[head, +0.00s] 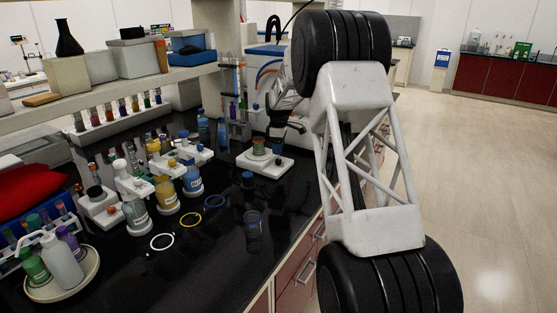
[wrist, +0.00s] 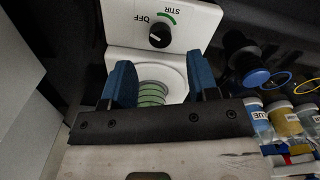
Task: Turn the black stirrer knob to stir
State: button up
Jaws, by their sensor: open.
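The white stirrer (wrist: 190,22) shows at the top of the wrist view, with its black knob (wrist: 160,37) between an OFF label and a green STIR arc. The knob's white mark appears to point toward OFF. My gripper (wrist: 159,66) is open, its two blue fingers spread on either side below the knob and not touching it. A green ribbed vessel (wrist: 152,93) on the stirrer's round plate shows between the fingers, its lower part hidden by the gripper. In the head view the stirrer (head: 281,168) stands on the black bench beneath my gripper (head: 284,131); its knob cannot be made out.
Bottles in white holders, including a blue one (head: 193,183), stand left of the stirrer. A yellow ring (head: 190,219), a blue ring (head: 215,201) and a clear beaker (head: 253,232) are on the bench in front. A tube rack (head: 232,95) stands behind.

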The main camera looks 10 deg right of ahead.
aim_at(279, 160)
jog(key=shift+f, duration=2.9)
jog(key=shift+c, duration=0.3)
jog(key=c, duration=0.9)
jog(key=shift+o, duration=0.2)
